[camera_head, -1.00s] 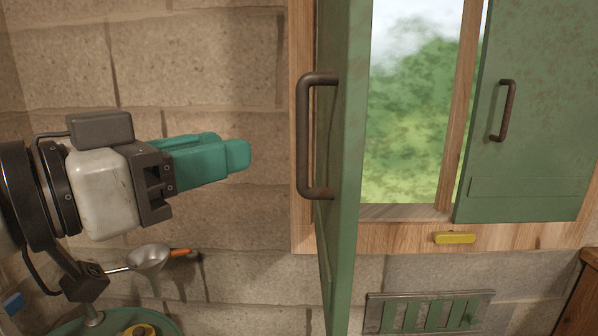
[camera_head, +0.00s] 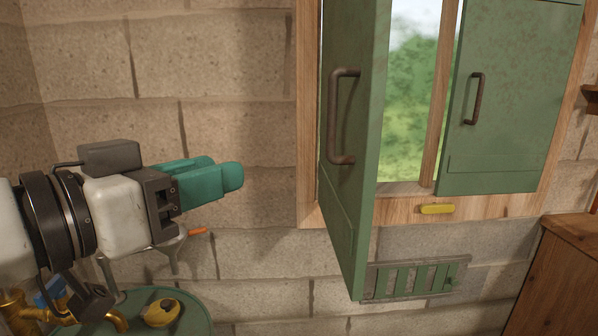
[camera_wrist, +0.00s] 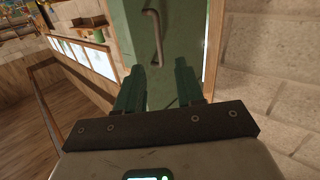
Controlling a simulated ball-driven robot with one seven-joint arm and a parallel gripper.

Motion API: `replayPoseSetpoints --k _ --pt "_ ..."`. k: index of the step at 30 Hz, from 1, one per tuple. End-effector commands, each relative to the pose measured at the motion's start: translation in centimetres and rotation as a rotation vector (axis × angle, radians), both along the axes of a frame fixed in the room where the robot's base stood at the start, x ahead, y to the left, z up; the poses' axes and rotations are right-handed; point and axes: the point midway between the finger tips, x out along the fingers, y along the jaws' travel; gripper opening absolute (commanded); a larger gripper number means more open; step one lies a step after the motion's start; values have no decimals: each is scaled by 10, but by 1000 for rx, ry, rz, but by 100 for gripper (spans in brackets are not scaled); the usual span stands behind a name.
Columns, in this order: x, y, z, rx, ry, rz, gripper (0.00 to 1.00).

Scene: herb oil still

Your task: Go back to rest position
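My gripper (camera_head: 226,170) is at the left in the head view, in front of the block wall, with its teal fingers pointing right. In the wrist view my gripper (camera_wrist: 158,78) has its two fingers apart with nothing between them. The left green shutter (camera_head: 350,215) stands swung open into the room, with a dark bar handle (camera_head: 336,118). My gripper is left of this shutter and apart from it. In the wrist view the shutter (camera_wrist: 172,92) and its handle (camera_wrist: 155,38) lie beyond the fingers.
The right green shutter (camera_head: 515,100) has its own handle (camera_head: 473,98). A yellow latch (camera_head: 437,209) is on the wooden sill, above a green vent (camera_head: 415,279). A green round table (camera_head: 190,318) with brass parts and a yellow object (camera_head: 162,312) is below my arm. A wooden cabinet (camera_head: 560,275) stands lower right.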

Motion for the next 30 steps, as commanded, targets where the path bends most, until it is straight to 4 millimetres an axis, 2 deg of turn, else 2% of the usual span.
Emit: replayPoseSetpoints --k 5,11,14,19,22,25,29,30 --pt "17 -17 -34 -16 79 10 37" --pt "39 -48 -88 -34 209 28 37" --pt "50 -72 -127 -40 301 40 37" --pt "60 -135 -220 -36 518 73 37" --pt "55 -176 -275 -16 650 99 37" --pt "39 -218 -329 15 778 127 37" --pt "4 -269 -394 77 937 169 37" --pt "-10 -284 -413 101 984 186 37"
